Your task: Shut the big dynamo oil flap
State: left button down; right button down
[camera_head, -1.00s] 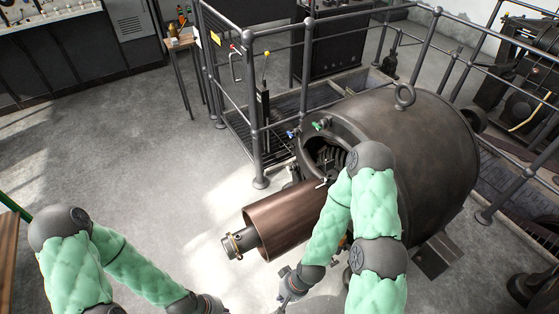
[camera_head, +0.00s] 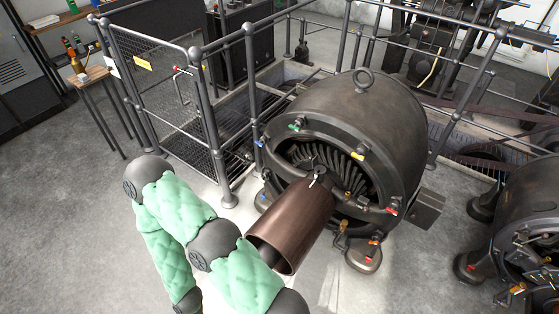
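The big dynamo (camera_head: 395,110) is a dark round machine with a lifting ring on top. Its open front shows ribbed windings (camera_head: 345,172). A brown drum (camera_head: 297,218) sticks out from its front toward me. A small pale metal piece (camera_head: 316,177) sits on top where the drum meets the machine. I cannot tell for sure which part is the oil flap, or whether it is open. Neither gripper is in the picture.
A railing with a mesh gate (camera_head: 165,85) stands left of and behind the dynamo. A second dark machine (camera_head: 530,215) stands at the right. A small table (camera_head: 92,78) with bottles is at the upper left. The floor (camera_head: 60,220) at the left is clear.

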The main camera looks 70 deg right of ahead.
aim_at(314, 161)
jog(key=i+j+z, duration=0.1)
jog(key=i+z, duration=0.15)
jog(key=i, duration=0.2)
jog(key=i+j+z, duration=0.25)
jog(key=i, duration=0.2)
jog(key=i+z, duration=0.2)
jog(key=z, duration=0.25)
jog(key=i+z, duration=0.2)
jog(key=z, duration=0.2)
jog(key=i+z, duration=0.2)
jog(key=z, duration=0.25)
jog(key=i+j+z, duration=0.15)
jog(key=z, duration=0.25)
jog(key=i+j+z, duration=0.15)
jog(key=z, duration=0.3)
jog(key=i+j+z, duration=0.15)
jog(key=z, duration=0.3)
jog(key=i+j+z, duration=0.2)
jog(key=z, duration=0.3)
jog(key=i+j+z, duration=0.1)
jog(key=j+z, duration=0.35)
jog(key=i+j+z, duration=0.1)
jog(key=j+z, duration=0.15)
jog(key=z, duration=0.2)
